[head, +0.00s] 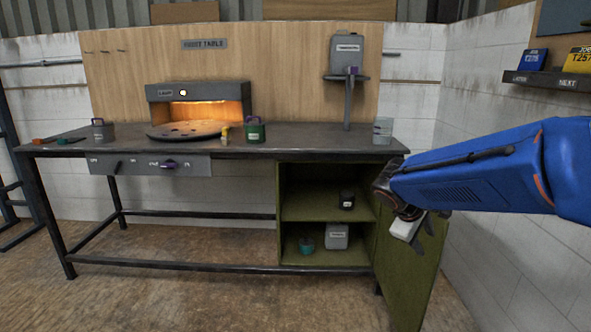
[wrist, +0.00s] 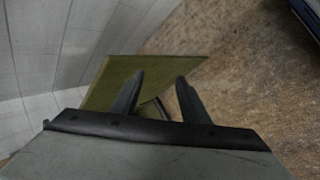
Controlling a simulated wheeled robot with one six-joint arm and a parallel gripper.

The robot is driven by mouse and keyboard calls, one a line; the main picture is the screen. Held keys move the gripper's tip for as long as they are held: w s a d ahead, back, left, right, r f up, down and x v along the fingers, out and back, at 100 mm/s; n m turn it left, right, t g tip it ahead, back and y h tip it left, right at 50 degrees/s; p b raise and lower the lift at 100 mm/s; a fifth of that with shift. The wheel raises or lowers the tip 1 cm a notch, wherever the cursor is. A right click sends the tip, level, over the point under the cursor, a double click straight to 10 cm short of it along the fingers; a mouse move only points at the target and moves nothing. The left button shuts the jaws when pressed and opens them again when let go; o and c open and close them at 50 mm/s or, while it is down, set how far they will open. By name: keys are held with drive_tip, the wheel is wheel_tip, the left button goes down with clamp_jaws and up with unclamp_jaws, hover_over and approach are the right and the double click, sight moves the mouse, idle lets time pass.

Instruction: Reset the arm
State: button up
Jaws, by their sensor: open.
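My blue arm (head: 480,175) reaches in from the right in the head view. My gripper (head: 428,238) hangs at its end, pointing down, in front of the open green cabinet door (head: 408,270). In the wrist view my gripper (wrist: 158,85) shows two dark fingers spread apart. Nothing is seen between the fingertips except the green door (wrist: 105,85) and the floor behind them. Whether the fingers touch the door cannot be told.
A dark workbench (head: 300,145) carries a glowing oven (head: 200,105), a round plate (head: 187,130), a green can (head: 254,130) and a clear cup (head: 382,130). The open cabinet (head: 325,262) holds several containers. A white wall (head: 500,240) stands close on the right. Floor in front is clear.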

drive_tip(key=s+a+f+m+y, duration=0.1)
drive_tip(key=s+a+m+y, duration=0.1)
drive_tip(key=s, duration=1.2)
drive_tip(key=s+a+f+m+y, duration=0.2)
drive_tip(key=s+a+m+y, duration=0.1)
drive_tip(key=s, duration=1)
drive_tip(key=m+y, duration=0.1)
drive_tip(key=m, duration=0.1)
drive_tip(key=shift+s+a+f+m+t, duration=0.2)
drive_tip(key=shift+s+f+m+t, duration=0.1)
drive_tip(key=shift+s+m+t, duration=0.1)
drive_tip(key=shift+c, duration=0.2)
